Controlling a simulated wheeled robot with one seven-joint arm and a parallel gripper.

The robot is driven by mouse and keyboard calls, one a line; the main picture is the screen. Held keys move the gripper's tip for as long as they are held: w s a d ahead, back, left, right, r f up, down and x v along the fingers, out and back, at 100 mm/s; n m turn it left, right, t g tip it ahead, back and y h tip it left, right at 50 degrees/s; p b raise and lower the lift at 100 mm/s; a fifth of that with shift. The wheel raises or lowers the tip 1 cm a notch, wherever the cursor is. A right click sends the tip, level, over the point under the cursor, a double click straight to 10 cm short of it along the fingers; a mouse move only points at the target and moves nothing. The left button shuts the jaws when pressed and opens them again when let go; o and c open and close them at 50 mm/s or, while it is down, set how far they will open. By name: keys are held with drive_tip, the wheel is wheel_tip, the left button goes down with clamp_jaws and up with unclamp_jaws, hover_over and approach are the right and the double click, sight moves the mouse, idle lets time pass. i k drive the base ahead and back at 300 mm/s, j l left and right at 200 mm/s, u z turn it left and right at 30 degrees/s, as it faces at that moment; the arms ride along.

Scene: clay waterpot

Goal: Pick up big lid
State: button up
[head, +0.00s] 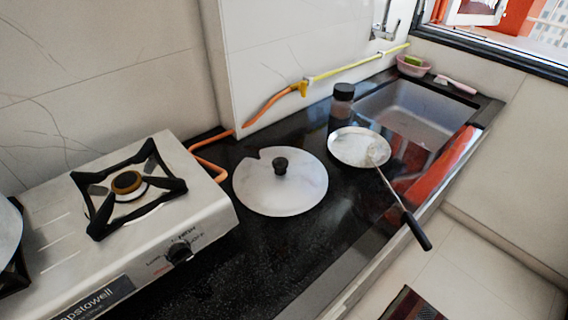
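The big lid (300,191) is a round, pale metal disc with a black knob (280,166) on top and a small notch in its far edge. It lies flat, knob up, on the black counter between the stove and the skimmer. Nothing covers it. My gripper does not show in the head view.
A silver gas stove (205,215) stands left of the lid. An orange hose (209,168) runs behind the lid. A skimmer (345,146) with a black handle, a black-capped jar (343,103) and a sink (425,112) are to the right. The counter (235,285) in front is clear.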

sight(286, 181)
drive_tip(key=u, duration=1.6)
drive_tip(key=z, duration=1.3)
drive_tip(key=k+l, duration=0.1)
drive_tip(key=l+u, duration=0.15)
drive_tip(key=i+l, duration=0.1)
drive_tip(key=i, duration=0.6)
